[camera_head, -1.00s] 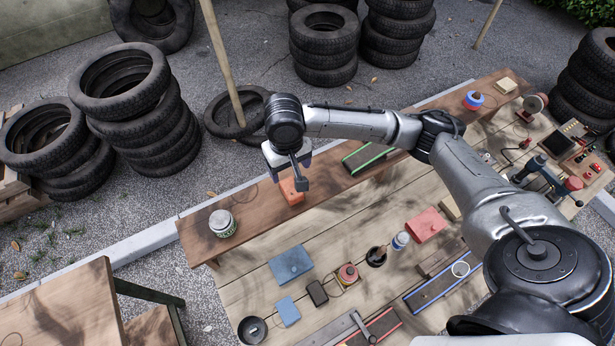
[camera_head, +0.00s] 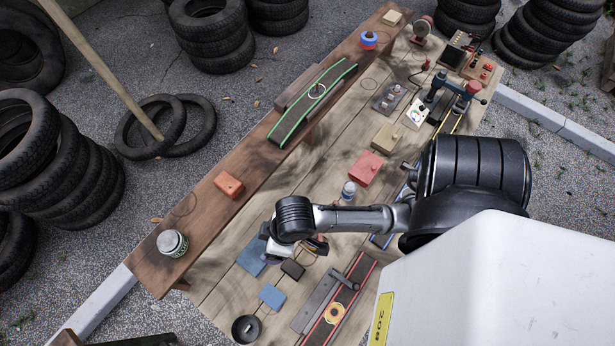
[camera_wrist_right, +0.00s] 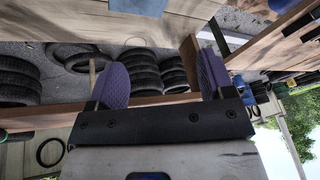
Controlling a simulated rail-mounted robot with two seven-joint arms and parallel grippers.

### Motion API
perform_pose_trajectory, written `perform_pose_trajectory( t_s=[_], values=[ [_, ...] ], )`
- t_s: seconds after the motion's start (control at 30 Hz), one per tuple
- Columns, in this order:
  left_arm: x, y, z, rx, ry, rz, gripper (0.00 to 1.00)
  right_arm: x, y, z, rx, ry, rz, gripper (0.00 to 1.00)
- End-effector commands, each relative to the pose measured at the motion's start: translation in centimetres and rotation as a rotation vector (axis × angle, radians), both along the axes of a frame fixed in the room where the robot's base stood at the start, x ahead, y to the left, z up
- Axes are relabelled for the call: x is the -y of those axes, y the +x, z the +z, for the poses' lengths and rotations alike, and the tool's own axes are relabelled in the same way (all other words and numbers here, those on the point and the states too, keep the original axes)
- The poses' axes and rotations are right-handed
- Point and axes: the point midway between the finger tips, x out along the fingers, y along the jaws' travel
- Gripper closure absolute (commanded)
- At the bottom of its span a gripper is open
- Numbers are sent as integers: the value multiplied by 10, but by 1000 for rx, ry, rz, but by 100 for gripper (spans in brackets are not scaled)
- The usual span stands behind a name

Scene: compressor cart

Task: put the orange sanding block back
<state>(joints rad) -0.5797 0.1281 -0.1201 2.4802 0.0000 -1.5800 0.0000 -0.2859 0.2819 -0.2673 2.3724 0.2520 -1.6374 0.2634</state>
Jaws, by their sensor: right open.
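The orange sanding block (camera_head: 228,184) lies on the raised brown wooden shelf (camera_head: 200,210) along the bench's far side, in the head view. A faint round outline is on the shelf just left of it. My right gripper (camera_head: 285,247) is away from the block, low over the workbench near the blue pads; the wrist partly hides its fingers. In the right wrist view the two purple fingers (camera_wrist_right: 162,75) stand wide apart with nothing between them. My left gripper is not in view.
A lidded jar (camera_head: 172,243) stands at the shelf's near end, and a green-edged sanding board (camera_head: 312,100) lies farther along. The bench holds a red block (camera_head: 367,167), blue pads (camera_head: 272,296), a black cup (camera_head: 246,329) and a red-edged board (camera_head: 342,300). Tyre stacks stand behind the shelf.

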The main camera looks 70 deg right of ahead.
Motion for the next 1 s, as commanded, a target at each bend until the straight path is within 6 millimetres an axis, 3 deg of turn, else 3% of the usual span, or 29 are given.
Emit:
perform_pose_trajectory(
  t_s=[0.1,0.33,0.8,1.0],
  values=[
    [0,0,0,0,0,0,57,14,-33,-8,4,-56,-21,25],
    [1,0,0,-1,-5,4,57,36,-68,-13,-3,-154,-34,25],
    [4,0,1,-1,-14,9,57,41,-74,-12,-7,-177,-34,25],
    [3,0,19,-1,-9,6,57,40,-74,6,-8,-176,-33,25]
  ],
)
